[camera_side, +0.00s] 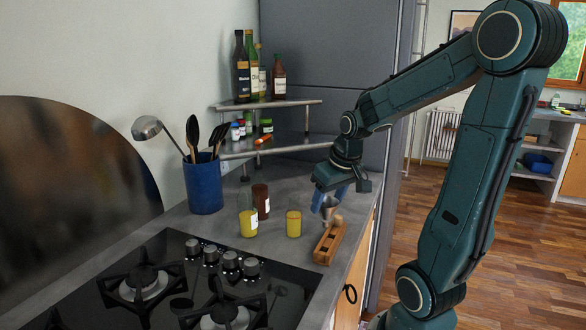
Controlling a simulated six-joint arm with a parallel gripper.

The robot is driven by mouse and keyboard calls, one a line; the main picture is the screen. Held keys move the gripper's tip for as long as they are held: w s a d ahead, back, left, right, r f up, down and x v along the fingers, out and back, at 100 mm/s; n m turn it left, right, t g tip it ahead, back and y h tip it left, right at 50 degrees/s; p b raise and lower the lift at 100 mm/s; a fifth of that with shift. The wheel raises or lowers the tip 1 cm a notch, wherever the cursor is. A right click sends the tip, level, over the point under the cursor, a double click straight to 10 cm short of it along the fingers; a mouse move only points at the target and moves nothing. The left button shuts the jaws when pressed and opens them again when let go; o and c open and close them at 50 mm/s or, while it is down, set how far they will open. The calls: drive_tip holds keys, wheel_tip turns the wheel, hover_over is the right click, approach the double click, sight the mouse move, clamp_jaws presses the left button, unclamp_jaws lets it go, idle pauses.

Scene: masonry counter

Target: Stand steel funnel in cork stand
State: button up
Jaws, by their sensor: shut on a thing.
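My gripper (329,200) points down over the counter near its right edge, its blue fingers shut on the steel funnel (329,208). The funnel is small, grey and partly hidden by the fingers; its exact tilt is hard to tell. The cork stand (322,257) is a brown block with dark openings along its top, lying on the counter just below the gripper. The funnel is over the far part of the stand, near a small tan piece (337,219). I cannot tell whether the funnel touches the stand.
Left of the stand are a yellow-filled glass (294,224), a yellow jar (248,224) and a brown jar (261,201). A blue utensil pot (203,185) stands farther left. The black gas hob (195,285) is in front. A corner shelf (268,103) holds bottles behind.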

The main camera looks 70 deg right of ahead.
sight(328, 219)
drive_tip(key=shift+f, duration=0.15)
drive_tip(key=shift+f, duration=2.75)
drive_tip(key=shift+f, duration=1.35)
drive_tip(key=o, duration=1.3)
drive_tip(key=shift+c, duration=0.2)
drive_tip(key=shift+r, duration=0.1)
drive_tip(key=v, duration=1.3)
drive_tip(key=shift+s+r, duration=0.15)
drive_tip(key=shift+r, duration=0.15)
drive_tip(key=shift+a, duration=0.1)
